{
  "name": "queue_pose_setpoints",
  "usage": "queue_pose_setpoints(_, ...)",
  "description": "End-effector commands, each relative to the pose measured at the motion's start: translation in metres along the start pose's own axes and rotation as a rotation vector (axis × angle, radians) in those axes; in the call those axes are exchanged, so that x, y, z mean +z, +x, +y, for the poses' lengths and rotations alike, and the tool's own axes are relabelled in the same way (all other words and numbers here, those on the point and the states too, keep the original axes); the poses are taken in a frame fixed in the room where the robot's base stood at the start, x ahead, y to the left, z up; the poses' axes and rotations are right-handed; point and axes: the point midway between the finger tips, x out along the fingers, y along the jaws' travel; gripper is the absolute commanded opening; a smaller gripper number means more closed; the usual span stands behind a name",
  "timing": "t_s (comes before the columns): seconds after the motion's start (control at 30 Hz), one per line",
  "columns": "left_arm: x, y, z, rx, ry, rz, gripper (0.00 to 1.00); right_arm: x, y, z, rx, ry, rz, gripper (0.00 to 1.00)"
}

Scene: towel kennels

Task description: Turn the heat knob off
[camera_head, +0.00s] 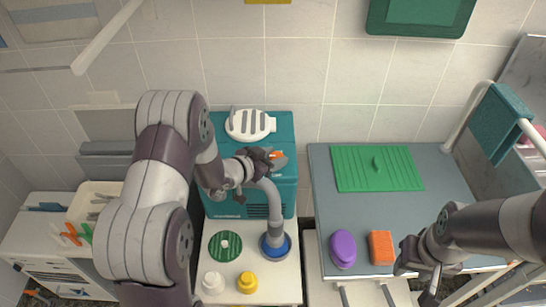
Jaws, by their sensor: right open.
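A teal box-shaped unit (284,204) stands against the tiled wall, behind a white counter. A small orange piece (276,154) shows on its top at the right; I cannot tell for sure that it is the heat knob. My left gripper (276,162) is over the top of the unit, right at this orange piece. Its fingers are small and partly cover the piece, so whether they are open or shut, or touch it, is unclear. My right gripper (430,287) is open and empty, low at the right, near the front edge of the grey table (448,215).
A white striped round piece (248,124) sits on the unit. A grey hose (273,200) runs down to a blue disc (276,247). A green striped disc (225,246), white pot, and yellow pot (247,282) stand nearby. The table holds a green board (376,168), purple object (343,250) and orange block (381,247).

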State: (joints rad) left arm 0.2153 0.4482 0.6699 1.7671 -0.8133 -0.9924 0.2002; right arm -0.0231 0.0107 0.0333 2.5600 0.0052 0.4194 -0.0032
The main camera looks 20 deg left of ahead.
Motion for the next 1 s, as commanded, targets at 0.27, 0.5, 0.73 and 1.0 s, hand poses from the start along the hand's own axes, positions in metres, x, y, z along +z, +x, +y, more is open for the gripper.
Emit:
queue_pose_setpoints(0.27, 0.0, 0.0, 0.001, -0.004, -0.002, 0.0, 0.14, 0.0, 0.001, 0.0, 0.0, 0.0, 0.0, 0.43)
queue_pose_setpoints(0.5, 0.002, 0.001, 0.003, -0.071, -0.031, 0.0, 0.14, 0.001, 0.007, 0.0, 0.0, 0.0, 0.0, 0.43)
queue_pose_setpoints(0.73, 0.002, 0.002, 0.006, -0.228, -0.096, 0.001, 0.14, 0.002, 0.019, 0.0, 0.0, 0.0, 0.0, 0.43)
queue_pose_setpoints(1.0, 0.0, 0.003, 0.01, -0.461, -0.192, 0.001, 0.14, 0.003, 0.028, 0.0, 0.0, 0.0, 0.0, 0.43)
